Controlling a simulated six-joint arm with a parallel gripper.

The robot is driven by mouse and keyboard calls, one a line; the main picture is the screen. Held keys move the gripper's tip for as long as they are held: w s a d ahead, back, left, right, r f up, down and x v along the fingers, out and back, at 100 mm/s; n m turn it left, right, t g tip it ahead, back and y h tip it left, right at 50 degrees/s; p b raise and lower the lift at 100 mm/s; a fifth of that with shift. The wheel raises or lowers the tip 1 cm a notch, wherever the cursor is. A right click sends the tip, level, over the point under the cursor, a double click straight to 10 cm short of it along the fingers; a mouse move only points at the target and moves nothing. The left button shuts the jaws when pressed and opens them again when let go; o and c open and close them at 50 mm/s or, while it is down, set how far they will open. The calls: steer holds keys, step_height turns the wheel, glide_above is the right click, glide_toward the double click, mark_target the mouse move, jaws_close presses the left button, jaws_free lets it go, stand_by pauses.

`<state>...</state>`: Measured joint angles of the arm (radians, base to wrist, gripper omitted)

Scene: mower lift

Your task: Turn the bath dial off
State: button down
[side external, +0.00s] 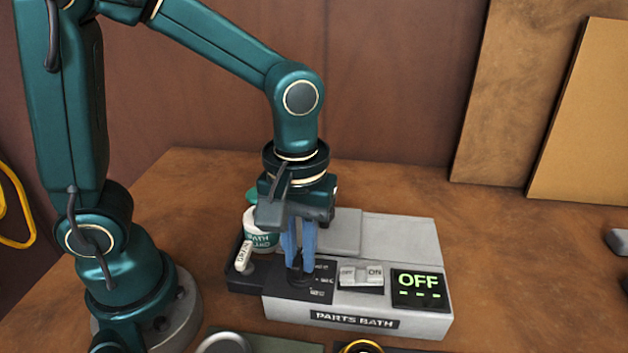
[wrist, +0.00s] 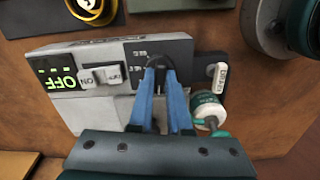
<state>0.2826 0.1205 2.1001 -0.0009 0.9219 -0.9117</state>
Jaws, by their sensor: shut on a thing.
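The parts bath (side external: 360,317) is a grey box on the bench with a black dial panel (side external: 321,284) at its left. My gripper (side external: 300,274) points down over this panel, its blue fingers shut on the dark bath dial (side external: 299,281). The fingers hide most of the dial, so its pointer cannot be read. In the wrist view, my gripper (wrist: 160,75) also closes around the dial (wrist: 159,64). The display (side external: 419,289) reads OFF in green with dashes below. A white rocker switch (side external: 361,276) marked OFF and ON sits between the dial and display.
A white and green bottle (side external: 259,231) and a white drain handle (side external: 243,256) stand close to the left of the bath. A round grey part (side external: 224,344) and a brass ring (side external: 362,347) lie in front. Boards (side external: 580,120) lean at the back right.

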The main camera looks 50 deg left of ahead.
mark_target(299, 257)
steer(key=shift+w+n, duration=0.1)
steer(key=shift+n, duration=0.7)
steer(key=c, duration=0.9)
jaws_free()
steer(key=shift+o, duration=0.2)
steer(key=shift+r, duration=0.15)
steer(key=shift+r, duration=2.45)
steer(key=shift+r, duration=0.1)
